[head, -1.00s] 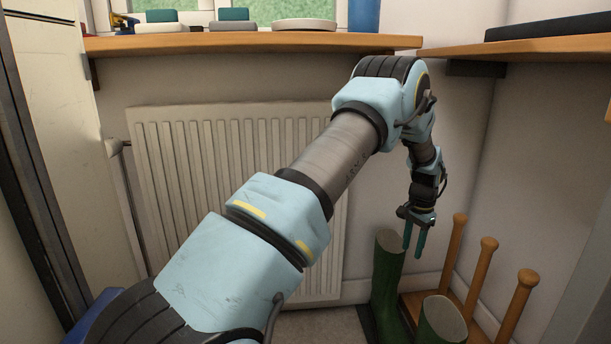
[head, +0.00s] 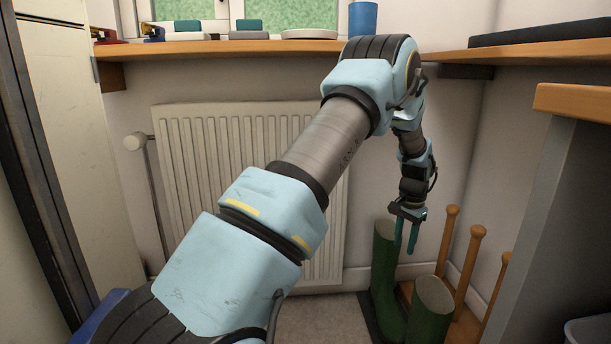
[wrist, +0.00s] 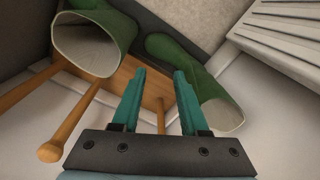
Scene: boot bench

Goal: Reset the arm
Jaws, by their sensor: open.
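My gripper (head: 406,236) hangs with its two teal fingers pointing down at the right of the head view. The fingers are apart with nothing between them; they show open in the wrist view too (wrist: 159,95). A green boot (head: 384,275) stands just left of and below the fingertips, and a second green boot (head: 431,310) stands nearer. In the wrist view one boot (wrist: 200,85) lies to the right of the fingers and the other (wrist: 108,35) to the upper left. I cannot tell whether the fingers touch either boot.
A wooden boot rack with upright pegs (head: 467,262) stands right of the boots. A radiator (head: 230,160) is on the back wall under a wooden shelf (head: 250,47). A blue cup (head: 362,18) stands on that shelf. A wooden-topped bench (head: 580,101) is at the right.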

